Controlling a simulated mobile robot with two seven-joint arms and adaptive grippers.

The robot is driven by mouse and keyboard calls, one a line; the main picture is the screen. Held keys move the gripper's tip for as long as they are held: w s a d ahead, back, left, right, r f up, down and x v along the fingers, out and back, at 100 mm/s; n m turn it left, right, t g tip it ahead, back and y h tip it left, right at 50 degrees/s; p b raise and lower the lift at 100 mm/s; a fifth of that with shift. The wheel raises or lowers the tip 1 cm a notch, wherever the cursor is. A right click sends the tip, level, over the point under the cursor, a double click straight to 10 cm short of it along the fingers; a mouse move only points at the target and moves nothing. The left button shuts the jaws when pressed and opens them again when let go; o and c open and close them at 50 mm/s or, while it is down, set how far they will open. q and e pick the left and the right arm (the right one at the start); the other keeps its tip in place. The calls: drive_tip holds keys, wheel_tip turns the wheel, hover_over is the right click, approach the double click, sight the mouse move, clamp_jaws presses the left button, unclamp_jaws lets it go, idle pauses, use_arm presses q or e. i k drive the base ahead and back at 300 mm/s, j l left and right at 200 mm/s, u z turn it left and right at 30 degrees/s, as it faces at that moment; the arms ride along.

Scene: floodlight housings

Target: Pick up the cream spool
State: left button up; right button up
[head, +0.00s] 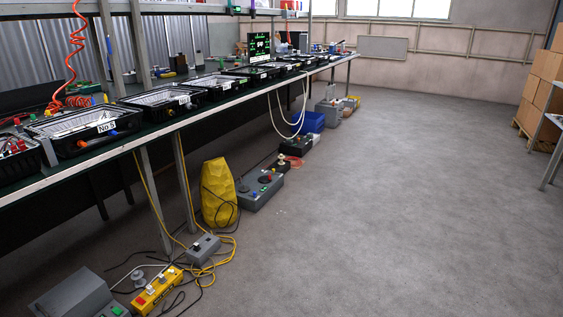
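A small cream object (282,160), which looks like the cream spool, is low near the floor below the bench, at the middle of the head view. It is beside a grey control box (259,190) and in front of a dark box (296,146). It is too small to tell whether it rests on the floor or on something. Neither of my grippers is in view.
A long workbench (150,138) with black housings runs along the left. Below it are a yellow sack (218,192), a yellow pendant box (158,290), loose cables and a blue bin (311,122). Open floor (400,200) fills the right. Cartons (543,90) stand far right.

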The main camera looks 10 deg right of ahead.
sight(280, 156)
drive_tip(key=i+l+z, duration=0.1)
drive_tip(key=z, duration=1.1)
drive_tip(key=i, duration=6.85)
drive_tip(key=i+l+u, duration=0.2)
drive_tip(key=i, duration=0.25)
drive_tip(key=i+l+u, duration=0.2)
drive_tip(key=i, duration=0.2)
drive_tip(key=i+l+u, duration=0.15)
drive_tip(key=i, duration=0.3)
drive_tip(key=u, duration=1.9)
